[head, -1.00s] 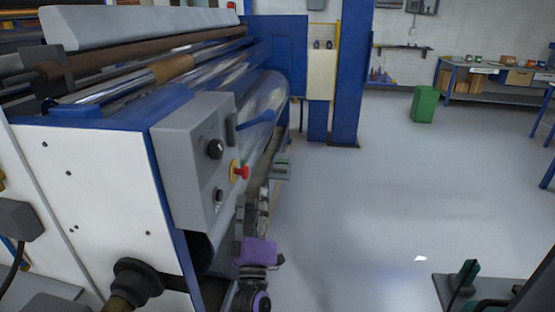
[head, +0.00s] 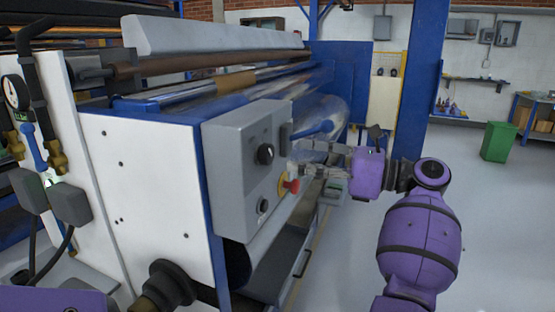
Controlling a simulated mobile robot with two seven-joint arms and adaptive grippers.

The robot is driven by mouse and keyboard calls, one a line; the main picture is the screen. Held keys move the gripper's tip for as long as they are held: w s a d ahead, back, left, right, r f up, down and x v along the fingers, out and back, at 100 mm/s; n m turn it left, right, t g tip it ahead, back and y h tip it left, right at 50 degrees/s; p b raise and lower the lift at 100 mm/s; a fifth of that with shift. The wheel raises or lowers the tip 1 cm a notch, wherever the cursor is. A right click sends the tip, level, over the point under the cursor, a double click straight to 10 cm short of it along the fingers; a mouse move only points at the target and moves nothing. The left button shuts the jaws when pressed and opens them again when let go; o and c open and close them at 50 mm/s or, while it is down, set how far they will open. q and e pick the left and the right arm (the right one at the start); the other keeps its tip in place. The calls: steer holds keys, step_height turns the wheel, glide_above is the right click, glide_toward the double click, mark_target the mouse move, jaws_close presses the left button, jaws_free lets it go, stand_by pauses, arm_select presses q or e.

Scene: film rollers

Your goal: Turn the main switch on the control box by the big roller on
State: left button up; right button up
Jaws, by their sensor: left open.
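The grey control box (head: 232,174) is mounted on the near end of the big roller machine. Its front has a larger black rotary knob (head: 265,154) above a smaller black knob (head: 263,205). A red mushroom button on a yellow base (head: 291,186) sits at the right. I cannot read which knob is labelled main switch. The fingers overlap the area just above the red button; contact cannot be told. Both knobs are unobstructed. My right gripper is not in view.
The big shiny roller (head: 325,112) and a blue lever (head: 318,130) lie just behind the box. A black round fitting (head: 168,285) sticks out below left. A blue post (head: 421,80) stands behind; a green bin (head: 497,141) stands on open floor at right.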

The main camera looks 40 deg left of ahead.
mark_target(271, 156)
arm_select(q)
steer(key=p+x, duration=0.2)
steer(key=x, duration=0.4)
steer(key=shift+s+a+r, duration=0.1)
steer(key=shift+a+r, duration=0.1)
steer(key=shift+a+f, duration=0.15)
steer(key=shift+a, duration=0.25)
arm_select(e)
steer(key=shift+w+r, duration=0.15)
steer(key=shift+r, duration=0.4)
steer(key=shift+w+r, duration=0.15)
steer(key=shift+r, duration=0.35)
arm_select(q)
steer(key=shift+c, duration=0.5)
steer(key=c, duration=1)
steer(key=shift+o, duration=0.2)
